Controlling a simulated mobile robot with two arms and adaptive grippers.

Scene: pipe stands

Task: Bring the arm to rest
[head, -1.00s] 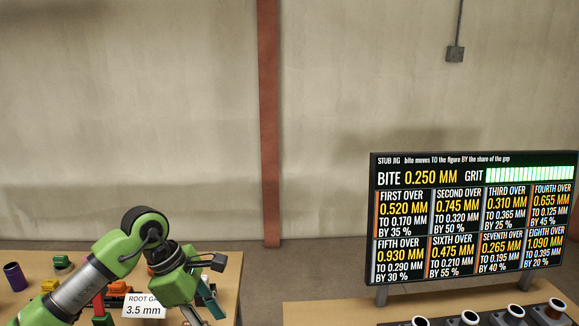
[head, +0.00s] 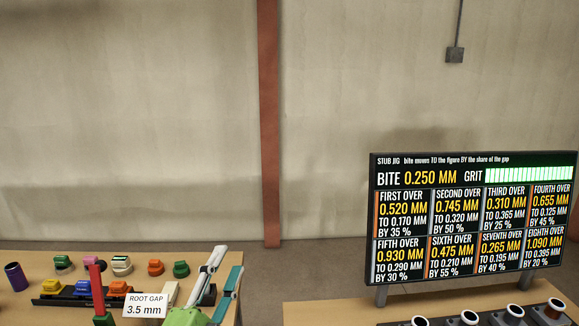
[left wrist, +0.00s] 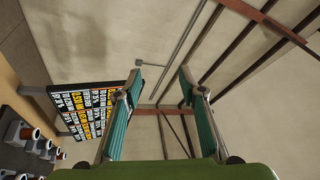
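My left gripper (head: 225,264) stands at the right end of the left table in the head view, with its fingers pointing up. In the left wrist view its two teal-padded fingers (left wrist: 160,86) are spread apart with nothing between them. Beyond them are wall and beams. The rest of my left arm is below the head view's lower edge. My right gripper is in neither view.
The left table (head: 45,287) holds several coloured blocks, a purple cup (head: 16,276), a red post (head: 97,288) and a root gap sign (head: 146,304). The right table (head: 340,313) bears a display board (head: 472,218) and several pipe stubs (head: 470,317). A gap separates the tables.

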